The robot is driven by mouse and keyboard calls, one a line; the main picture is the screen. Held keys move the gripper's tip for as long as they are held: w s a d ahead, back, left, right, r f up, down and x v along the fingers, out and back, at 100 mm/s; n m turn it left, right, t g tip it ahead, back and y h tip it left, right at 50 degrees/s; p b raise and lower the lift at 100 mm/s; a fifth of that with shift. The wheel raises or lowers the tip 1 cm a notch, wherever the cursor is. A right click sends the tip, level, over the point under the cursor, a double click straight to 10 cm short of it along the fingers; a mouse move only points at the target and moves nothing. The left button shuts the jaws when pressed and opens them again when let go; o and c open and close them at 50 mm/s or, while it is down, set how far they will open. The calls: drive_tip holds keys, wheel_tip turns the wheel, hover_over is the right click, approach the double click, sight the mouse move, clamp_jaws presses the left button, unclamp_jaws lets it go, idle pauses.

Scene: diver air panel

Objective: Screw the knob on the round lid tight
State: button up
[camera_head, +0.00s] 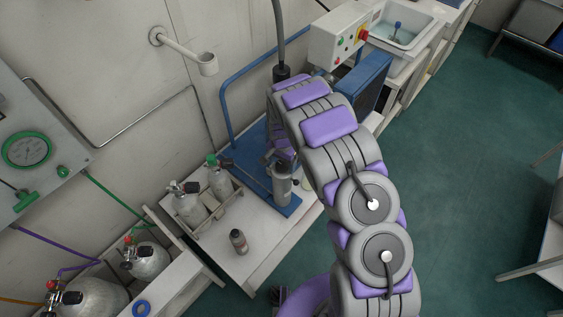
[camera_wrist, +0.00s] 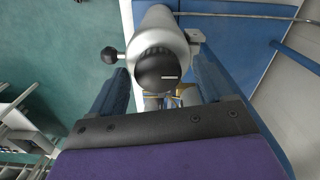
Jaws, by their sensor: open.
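A dark round knob with a white line (camera_wrist: 155,72) sits on the round lid (camera_wrist: 182,58) of a silver cylinder (camera_wrist: 154,20) in the wrist view. My gripper (camera_wrist: 160,68) is open. One blue finger is on each side of the knob, with visible gaps, so it is not gripped. A black ball on a short stem (camera_wrist: 108,55) sticks out left of the lid. In the head view the cylinder (camera_head: 282,188) stands upright on a blue base (camera_head: 288,208). There my arm hides most of the gripper and the lid.
A small dark bottle (camera_head: 239,241) stands on the bench (camera_head: 262,258). A blue frame (camera_head: 227,110) rises behind, and a control box (camera_head: 338,38) is beyond.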

sight(282, 164)
wheel_tip(282, 164, up, 17)
drive_tip(key=p, duration=0.1)
drive_tip(key=shift+p, duration=0.4)
drive_tip(key=shift+r, duration=0.1)
idle(0.4)
drive_tip(key=s+d+r+n+b, duration=0.1)
drive_tip(key=s+d+r+n, duration=0.1)
drive_tip(key=s+d+r, duration=1.3)
drive_tip(key=s+d+r+n+g+b, duration=0.1)
drive_tip(key=s+n, duration=0.2)
drive_tip(key=s, duration=2.2)
drive_tip(key=shift+d+r+n+g, duration=0.15)
drive_tip(key=shift+d+n+g, duration=0.15)
drive_tip(key=shift+g, duration=0.1)
